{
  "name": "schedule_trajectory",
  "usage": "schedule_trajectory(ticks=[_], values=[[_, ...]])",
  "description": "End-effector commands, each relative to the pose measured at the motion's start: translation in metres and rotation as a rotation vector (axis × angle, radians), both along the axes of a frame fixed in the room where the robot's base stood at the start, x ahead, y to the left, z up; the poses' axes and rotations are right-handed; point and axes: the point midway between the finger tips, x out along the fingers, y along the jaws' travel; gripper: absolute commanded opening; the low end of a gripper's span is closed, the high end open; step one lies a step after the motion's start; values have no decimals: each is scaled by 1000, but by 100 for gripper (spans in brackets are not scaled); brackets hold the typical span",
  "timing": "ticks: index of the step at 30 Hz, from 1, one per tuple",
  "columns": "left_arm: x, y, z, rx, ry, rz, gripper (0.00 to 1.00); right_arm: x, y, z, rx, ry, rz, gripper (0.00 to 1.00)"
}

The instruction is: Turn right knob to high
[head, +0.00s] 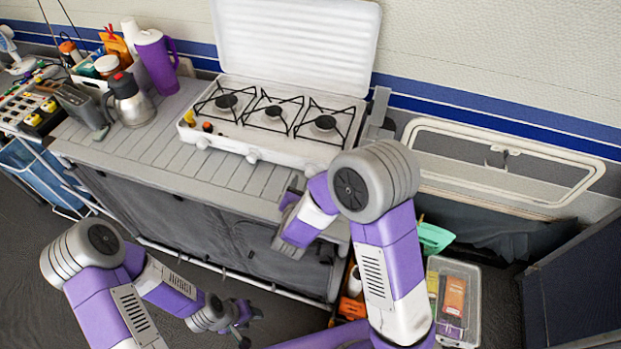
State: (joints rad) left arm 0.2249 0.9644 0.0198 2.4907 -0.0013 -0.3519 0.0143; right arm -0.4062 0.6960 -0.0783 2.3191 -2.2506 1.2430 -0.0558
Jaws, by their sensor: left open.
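A white three-burner camping stove (285,143) stands on the slatted grey counter with its lid (297,40) raised. Its front carries a left knob (203,143), a middle knob (252,155) and a right knob (310,169). The right knob is partly crowded by my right arm, and its setting is too small to read. My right gripper (290,198) is at the counter's front edge, just below and left of the right knob. Its fingers are mostly hidden, and I cannot tell whether it touches anything. My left gripper (250,325) is open and empty, low in front of the counter.
A steel kettle (130,103) and a purple jug (157,62) stand on the left of the counter (160,150). A framed window panel (500,165) is right of the stove. A clear bin (458,295) sits low at right. The counter's front left is bare.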

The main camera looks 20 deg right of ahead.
Motion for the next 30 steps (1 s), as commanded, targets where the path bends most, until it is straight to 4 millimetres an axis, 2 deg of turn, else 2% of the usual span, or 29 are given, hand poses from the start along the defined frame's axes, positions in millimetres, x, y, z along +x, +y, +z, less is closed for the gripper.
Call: schedule_trajectory(ticks=[6, 12, 23, 30], values=[[0, 0, -4, 0, 0, 0, 43, 30, -15, -14, 1, 1, -5, 59], [0, 0, -7, 0, 0, 0, 43, 50, -25, -22, 2, 1, -5, 59], [0, 0, -7, 0, 0, 0, 43, 56, -27, -24, 2, 2, -4, 59], [0, 0, -7, 0, 0, 0, 43, 55, -27, -24, 2, 1, -4, 24]])
